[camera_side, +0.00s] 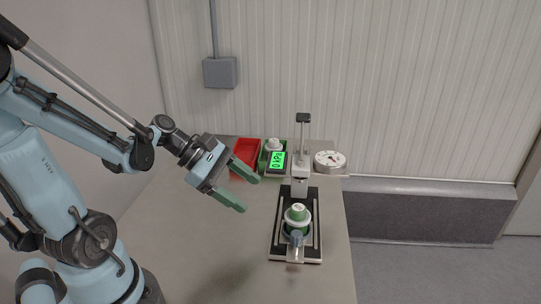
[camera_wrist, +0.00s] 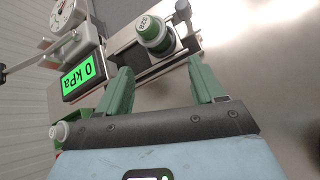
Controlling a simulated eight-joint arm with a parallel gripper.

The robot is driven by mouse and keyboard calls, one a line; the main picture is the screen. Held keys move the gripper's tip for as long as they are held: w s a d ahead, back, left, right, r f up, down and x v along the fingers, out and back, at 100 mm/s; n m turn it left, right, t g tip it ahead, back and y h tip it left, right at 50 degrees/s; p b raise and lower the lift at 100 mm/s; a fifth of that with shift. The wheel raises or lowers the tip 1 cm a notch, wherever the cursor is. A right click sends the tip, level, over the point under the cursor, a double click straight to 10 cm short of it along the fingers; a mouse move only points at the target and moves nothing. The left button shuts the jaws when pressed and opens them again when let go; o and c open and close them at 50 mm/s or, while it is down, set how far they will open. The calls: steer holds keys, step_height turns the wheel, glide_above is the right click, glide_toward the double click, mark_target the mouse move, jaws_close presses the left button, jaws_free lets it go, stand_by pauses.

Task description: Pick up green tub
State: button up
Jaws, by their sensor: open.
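The green tub (camera_side: 298,213) stands upright in a pale ring-like holder on a dark stand (camera_side: 279,251), right of the middle of the table. It also shows in the wrist view (camera_wrist: 151,28), with a white marking on its green top. My gripper (camera_side: 243,194) has green fingers and is open and empty, to the left of the tub and above the table. In the wrist view the fingers (camera_wrist: 162,72) are spread apart, with the tub ahead of them and nothing between them. The tub's lower part is partly hidden by the holder.
A display reading 0 kPa (camera_side: 277,160) and a round dial gauge (camera_side: 329,160) stand at the back. A red bin (camera_side: 245,152) is behind my gripper. A post with an arm (camera_side: 301,150) rises behind the tub. The table's front left is clear.

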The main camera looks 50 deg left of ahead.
steer(key=a+r+n+t+h, duration=0.1)
steer(key=n, duration=0.3)
glide_toward(296, 207)
step_height(296, 207, down, 3)
steer(key=w+d, duration=0.1)
steer(key=shift+w+d+f, duration=0.25)
steer(key=shift+w+d, duration=0.4)
steer(key=shift+w+d+f, duration=0.25)
steer(key=shift+w+d, duration=0.35)
steer(key=shift+d, duration=0.05)
steer(key=shift+w+d+f, duration=0.25)
steer(key=shift+w+d, duration=0.4)
jaws_close()
